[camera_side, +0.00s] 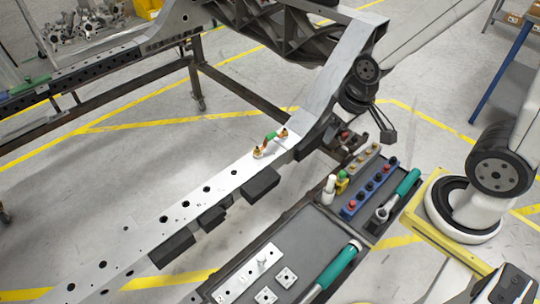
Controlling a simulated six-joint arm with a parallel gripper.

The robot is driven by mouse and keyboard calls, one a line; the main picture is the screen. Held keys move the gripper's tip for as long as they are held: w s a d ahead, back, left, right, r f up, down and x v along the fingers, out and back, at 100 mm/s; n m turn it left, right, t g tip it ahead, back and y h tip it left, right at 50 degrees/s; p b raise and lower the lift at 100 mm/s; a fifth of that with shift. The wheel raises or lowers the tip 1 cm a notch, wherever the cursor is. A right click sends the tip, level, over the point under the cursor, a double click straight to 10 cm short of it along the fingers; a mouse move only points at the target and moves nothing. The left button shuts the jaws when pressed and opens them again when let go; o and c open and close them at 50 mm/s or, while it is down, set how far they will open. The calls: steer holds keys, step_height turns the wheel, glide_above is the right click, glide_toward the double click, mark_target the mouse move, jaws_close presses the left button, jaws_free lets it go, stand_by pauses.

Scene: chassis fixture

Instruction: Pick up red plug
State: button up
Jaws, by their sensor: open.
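Several small plugs with red or dark tops stand in a blue rack (369,190) in the tool tray. One red-topped plug (378,177) stands in the middle of the row. My gripper (350,143) hangs open, up and left of the rack, near the far end of the tray and beside the chassis rail. Its fingertips are small and dark against the clutter, and some red shows there; I cannot tell what the red belongs to. I see no plug clearly between the fingers.
The pale chassis rail (205,205) with holes runs diagonally, carrying brass fittings with a green part (270,138). The tray (318,229) also holds a ratchet (396,198), a green-handled tool (338,265), metal plates (265,296) and white and yellow bottles (341,182).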

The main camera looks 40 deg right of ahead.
steer(key=shift+d, duration=0.1)
steer(key=m+g, duration=0.3)
steer(key=m, duration=1.2)
glide_above(354, 204)
step_height(354, 204, down, 32)
steer(key=shift+f, duration=0.1)
steer(key=shift+f, duration=0.1)
steer(key=shift+w+f, duration=0.1)
steer(key=shift+f, duration=1.1)
steer(key=shift+f, duration=0.15)
